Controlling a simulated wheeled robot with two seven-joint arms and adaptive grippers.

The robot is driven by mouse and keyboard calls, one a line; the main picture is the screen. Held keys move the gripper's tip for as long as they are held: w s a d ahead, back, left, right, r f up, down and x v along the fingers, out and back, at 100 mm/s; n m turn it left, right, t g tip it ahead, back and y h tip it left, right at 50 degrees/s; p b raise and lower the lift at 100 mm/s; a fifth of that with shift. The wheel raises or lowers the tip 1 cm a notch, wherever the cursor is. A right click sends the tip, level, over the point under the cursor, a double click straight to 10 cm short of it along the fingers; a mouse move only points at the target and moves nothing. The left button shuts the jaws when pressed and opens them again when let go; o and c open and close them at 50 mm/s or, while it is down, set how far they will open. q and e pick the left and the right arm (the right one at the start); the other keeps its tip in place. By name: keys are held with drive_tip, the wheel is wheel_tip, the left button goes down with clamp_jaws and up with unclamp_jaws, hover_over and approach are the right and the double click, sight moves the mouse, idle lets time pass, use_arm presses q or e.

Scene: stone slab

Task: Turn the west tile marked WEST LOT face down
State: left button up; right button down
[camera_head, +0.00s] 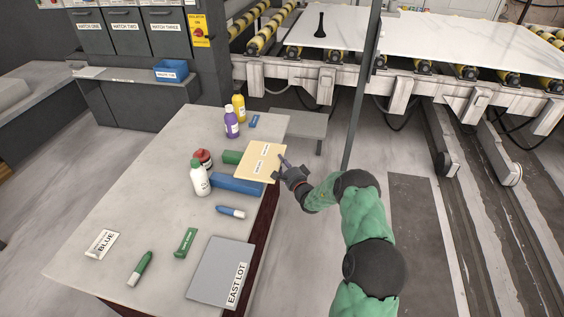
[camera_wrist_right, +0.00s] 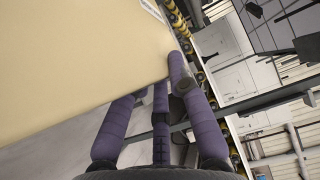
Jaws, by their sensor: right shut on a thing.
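A cream tile (camera_head: 252,158) with two small white labels is at the far right edge of the slab; the label text is too small to read. My right gripper (camera_head: 283,168) is shut on its right edge. In the right wrist view the cream tile (camera_wrist_right: 75,55) fills the upper left, with purple fingers (camera_wrist_right: 165,95) at its edge. I cannot tell whether it touches the blue and green blocks beside it. A grey tile marked EAST LOT (camera_head: 215,268) lies flat at the near end. My left gripper is out of view.
A blue block (camera_head: 236,184), green block (camera_head: 232,157), white bottle (camera_head: 199,179), red container (camera_head: 204,157), purple bottle (camera_head: 231,122) and yellow bottle (camera_head: 239,107) stand close by. The slab's left middle (camera_head: 140,200) is clear.

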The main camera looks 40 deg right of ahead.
drive_tip(key=shift+f+b, duration=1.85)
drive_tip(key=shift+f, duration=0.7)
drive_tip(key=c, duration=1.1)
unclamp_jaws()
drive_tip(key=s, duration=0.4)
drive_tip(key=s+a, duration=0.1)
drive_tip(key=s, duration=0.3)
drive_tip(key=s+a, duration=0.1)
drive_tip(key=s, duration=0.2)
drive_tip(key=shift+s, duration=0.4)
drive_tip(key=shift+f, duration=0.1)
